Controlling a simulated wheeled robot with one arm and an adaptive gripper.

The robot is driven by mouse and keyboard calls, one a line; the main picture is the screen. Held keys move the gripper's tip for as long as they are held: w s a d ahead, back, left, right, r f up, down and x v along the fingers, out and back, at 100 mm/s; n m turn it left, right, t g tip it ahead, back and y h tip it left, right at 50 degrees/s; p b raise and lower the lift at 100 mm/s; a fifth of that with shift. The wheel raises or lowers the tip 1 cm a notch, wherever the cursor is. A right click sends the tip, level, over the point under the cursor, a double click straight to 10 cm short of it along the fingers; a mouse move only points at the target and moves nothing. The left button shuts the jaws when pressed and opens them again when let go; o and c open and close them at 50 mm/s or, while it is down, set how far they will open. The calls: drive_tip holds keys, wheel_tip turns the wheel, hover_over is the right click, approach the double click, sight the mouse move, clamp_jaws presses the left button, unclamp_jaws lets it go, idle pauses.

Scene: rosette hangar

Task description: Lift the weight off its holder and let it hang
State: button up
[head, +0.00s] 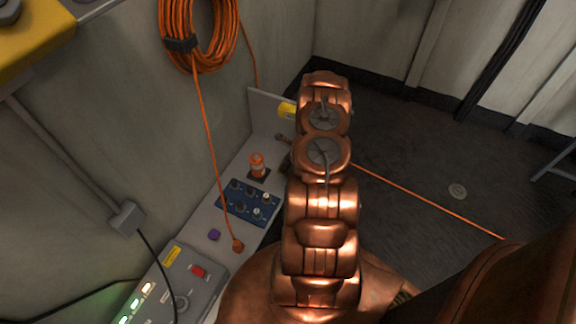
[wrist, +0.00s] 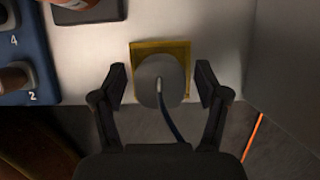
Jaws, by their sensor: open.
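A round dark-grey weight (wrist: 150,72) sits over a square yellow holder (wrist: 182,47) on the pale shelf in the wrist view. A small metal piece and a dark cord run from the weight down toward my gripper's base. My gripper (wrist: 160,76) is open, with one black finger on each side of the weight. I cannot tell the fingers' height against the weight. In the head view my copper arm covers most of this spot.
A blue numbered panel (head: 246,203), an orange-and-white item (head: 257,165), a purple block (head: 214,235) and a grey switch box (head: 184,284) stand along the narrow shelf. A white upright plate (head: 265,112) closes its far end. An orange cord (head: 207,130) hangs from a coil (head: 200,38).

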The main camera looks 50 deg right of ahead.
drive_tip(key=shift+c, duration=0.2)
clamp_jaws()
idle(0.5)
